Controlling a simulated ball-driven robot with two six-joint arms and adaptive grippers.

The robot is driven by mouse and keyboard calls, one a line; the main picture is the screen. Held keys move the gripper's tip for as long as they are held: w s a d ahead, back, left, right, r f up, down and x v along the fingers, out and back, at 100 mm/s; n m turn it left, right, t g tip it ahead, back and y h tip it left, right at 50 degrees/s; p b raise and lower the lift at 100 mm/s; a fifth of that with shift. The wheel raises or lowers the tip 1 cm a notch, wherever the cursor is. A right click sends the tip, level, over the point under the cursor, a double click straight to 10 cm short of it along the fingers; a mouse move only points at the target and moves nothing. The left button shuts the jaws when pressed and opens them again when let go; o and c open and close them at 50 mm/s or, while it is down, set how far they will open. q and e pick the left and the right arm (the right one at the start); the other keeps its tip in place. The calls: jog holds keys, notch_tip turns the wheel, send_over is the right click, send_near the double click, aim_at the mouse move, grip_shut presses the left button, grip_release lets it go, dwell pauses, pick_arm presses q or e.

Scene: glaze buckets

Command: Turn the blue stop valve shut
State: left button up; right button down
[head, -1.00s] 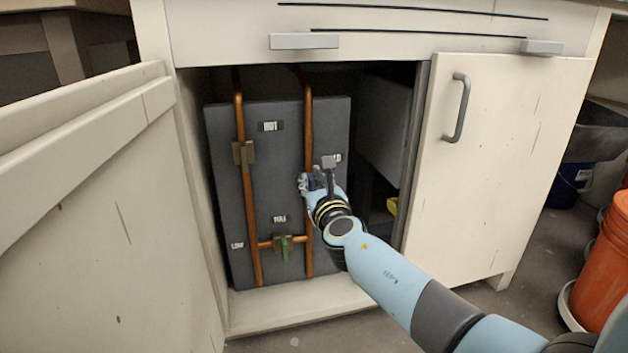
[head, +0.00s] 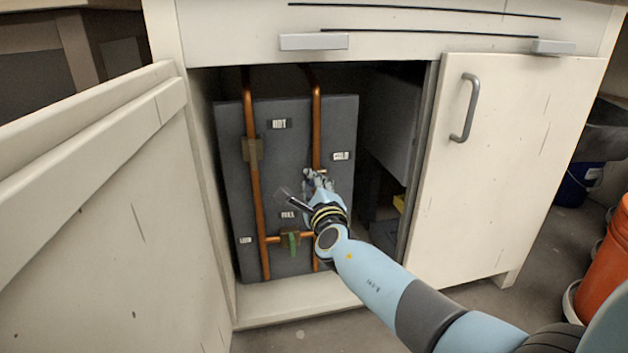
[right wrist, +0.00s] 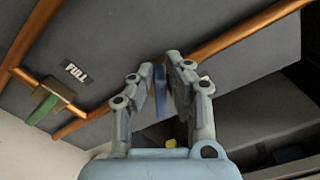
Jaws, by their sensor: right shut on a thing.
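My right gripper (head: 317,178) is inside the open cabinet, at the right copper pipe (head: 316,120). In the right wrist view the gripper (right wrist: 166,85) is shut on the blue stop valve handle (right wrist: 160,92), which shows as a narrow blue strip between the fingers. There the handle stands at a steep angle across the line of the pipe. The valve body is hidden by the fingers. In the head view my gripper and wrist mostly cover the valve. My left gripper is not in view.
A valve with a green handle (head: 292,241) sits on the lower cross pipe. A brass fitting (head: 252,150) is on the left pipe. The dark panel (head: 282,180) bears several labels. The open left door (head: 120,210) and closed right door (head: 505,170) flank the opening.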

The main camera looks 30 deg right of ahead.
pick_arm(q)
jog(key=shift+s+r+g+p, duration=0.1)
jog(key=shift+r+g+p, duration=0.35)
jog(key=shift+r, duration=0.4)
pick_arm(e)
jog(key=n, duration=0.2)
jog(key=f+n, duration=0.1)
jog(key=n, duration=0.3)
jog(key=shift+a+f+n, duration=0.25)
jog(key=shift+f+n, duration=0.05)
jog(key=shift+f, duration=0.05)
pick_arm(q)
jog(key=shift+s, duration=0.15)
pick_arm(e)
jog(key=c, duration=1.3)
grip_release()
jog(key=shift+c, duration=0.2)
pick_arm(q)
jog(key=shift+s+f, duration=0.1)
